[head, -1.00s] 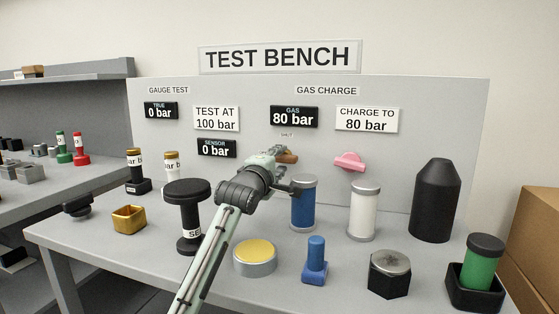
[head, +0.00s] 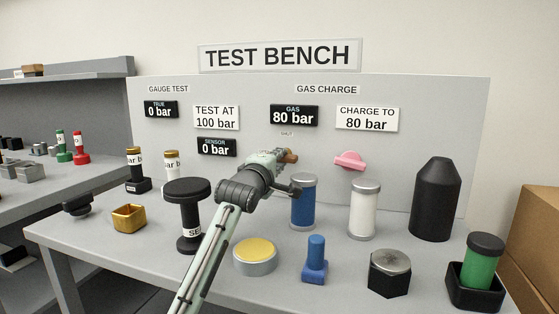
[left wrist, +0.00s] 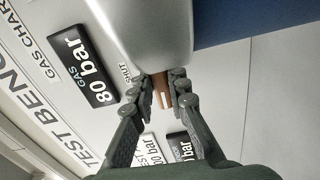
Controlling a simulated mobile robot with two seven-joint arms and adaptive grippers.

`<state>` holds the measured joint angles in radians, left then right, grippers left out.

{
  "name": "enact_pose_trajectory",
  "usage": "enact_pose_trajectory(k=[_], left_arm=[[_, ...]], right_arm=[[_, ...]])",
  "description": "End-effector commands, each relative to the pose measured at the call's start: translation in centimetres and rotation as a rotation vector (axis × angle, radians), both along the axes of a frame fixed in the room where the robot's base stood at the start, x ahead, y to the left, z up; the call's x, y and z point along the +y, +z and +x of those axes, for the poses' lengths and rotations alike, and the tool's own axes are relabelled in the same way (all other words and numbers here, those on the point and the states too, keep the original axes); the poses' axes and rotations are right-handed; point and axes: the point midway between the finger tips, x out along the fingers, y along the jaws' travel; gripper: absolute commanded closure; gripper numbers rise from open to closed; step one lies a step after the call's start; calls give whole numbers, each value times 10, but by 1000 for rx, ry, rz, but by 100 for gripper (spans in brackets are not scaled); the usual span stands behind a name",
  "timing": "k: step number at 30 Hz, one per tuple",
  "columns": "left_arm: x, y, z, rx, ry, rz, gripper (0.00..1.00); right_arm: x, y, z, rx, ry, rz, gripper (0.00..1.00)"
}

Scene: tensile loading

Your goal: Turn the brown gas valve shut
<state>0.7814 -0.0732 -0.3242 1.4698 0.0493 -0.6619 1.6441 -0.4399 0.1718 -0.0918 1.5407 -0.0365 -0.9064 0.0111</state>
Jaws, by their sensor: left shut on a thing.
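The brown gas valve (head: 291,156) is on the grey bench panel, just below the small SHUT label (head: 287,133) and the GAS display, which reads 80 bar (head: 294,116). My left gripper (head: 282,158) reaches it from the front left and covers part of it. In the left wrist view the fingers (left wrist: 163,88) are shut on the brown valve handle (left wrist: 162,82), one finger on each side. The SHUT label (left wrist: 125,73) lies beside it there. My right gripper is not in view.
A pink valve (head: 350,161) is on the panel to the right. A blue cylinder (head: 303,204) and a white cylinder (head: 364,213) stand below. A black spool-shaped part (head: 188,218) stands close left of my left arm. A yellow-topped disc (head: 255,257) lies in front.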

Motion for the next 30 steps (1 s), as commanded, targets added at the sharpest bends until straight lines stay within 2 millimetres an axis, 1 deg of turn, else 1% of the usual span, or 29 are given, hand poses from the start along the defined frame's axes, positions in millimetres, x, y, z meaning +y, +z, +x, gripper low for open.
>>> enact_pose_trajectory(k=[8, 21, 30], left_arm=[[0, -1, 0, -58, 0, 187, 100], [0, -2, 0, -187, -1, 587, 100], [0, -1, 0, -276, 0, 860, 100]], right_arm=[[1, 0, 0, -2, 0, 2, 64], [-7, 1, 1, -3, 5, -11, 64], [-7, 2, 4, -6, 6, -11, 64]])
